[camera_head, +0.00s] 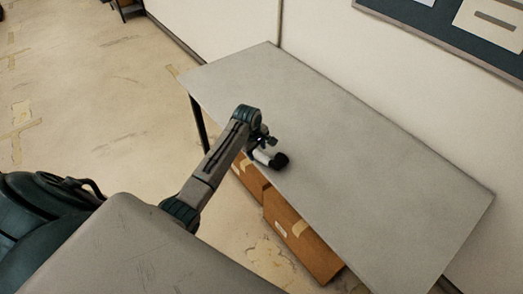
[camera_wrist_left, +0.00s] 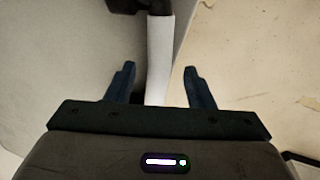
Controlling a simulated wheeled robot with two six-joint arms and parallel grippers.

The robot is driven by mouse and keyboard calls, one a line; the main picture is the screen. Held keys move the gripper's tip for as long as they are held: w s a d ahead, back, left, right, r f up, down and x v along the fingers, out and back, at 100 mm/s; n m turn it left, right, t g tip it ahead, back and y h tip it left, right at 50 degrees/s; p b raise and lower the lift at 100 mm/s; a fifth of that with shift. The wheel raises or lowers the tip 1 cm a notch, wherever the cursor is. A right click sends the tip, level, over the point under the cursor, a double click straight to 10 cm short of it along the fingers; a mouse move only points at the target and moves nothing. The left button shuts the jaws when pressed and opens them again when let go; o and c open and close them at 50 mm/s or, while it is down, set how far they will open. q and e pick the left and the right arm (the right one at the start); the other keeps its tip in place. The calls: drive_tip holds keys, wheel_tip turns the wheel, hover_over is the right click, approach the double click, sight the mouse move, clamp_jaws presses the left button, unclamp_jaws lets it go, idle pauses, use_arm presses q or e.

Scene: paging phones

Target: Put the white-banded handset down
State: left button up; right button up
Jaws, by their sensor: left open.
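The white-banded handset (camera_head: 264,156) has a white middle and a dark end. It is at the near long edge of the grey table (camera_head: 340,160), and I cannot tell how much of it rests on the top. In the left wrist view the handset's white grip (camera_wrist_left: 159,45) runs between the fingers, with its dark end at the top edge. My left gripper (camera_head: 262,142) is at the handset, partly hiding it. Its fingers (camera_wrist_left: 160,69) are open, one on each side of the white grip with gaps visible. My right gripper is not in view.
The rest of the tabletop is bare. Brown cardboard boxes (camera_head: 302,240) stand on the floor beneath the near edge. A pale wall (camera_head: 330,45) with a dark board (camera_head: 445,30) runs behind the table. Open floor (camera_head: 90,90) lies to the left.

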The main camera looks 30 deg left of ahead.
sight(258, 153)
use_arm(q)
drive_tip(key=shift+w+f, duration=0.15)
drive_tip(key=shift+f, duration=0.65)
drive_tip(key=shift+w+f, duration=0.15)
drive_tip(key=shift+f, duration=0.65)
drive_tip(key=shift+r, duration=0.1)
clamp_jaws()
drive_tip(key=shift+w+r, duration=0.1)
drive_tip(key=shift+r, duration=0.35)
wheel_tip(258, 153, up, 2)
drive_tip(key=shift+r+b, duration=0.1)
drive_tip(key=shift+b, duration=0.5)
drive_tip(key=s+d+b, duration=0.2)
drive_tip(key=s+d, duration=0.2)
drive_tip(key=s, duration=0.3)
drive_tip(key=s+d+r+b, duration=0.1)
drive_tip(key=s+d+b, duration=0.1)
drive_tip(key=s, duration=0.5)
drive_tip(key=shift+d, duration=0.9)
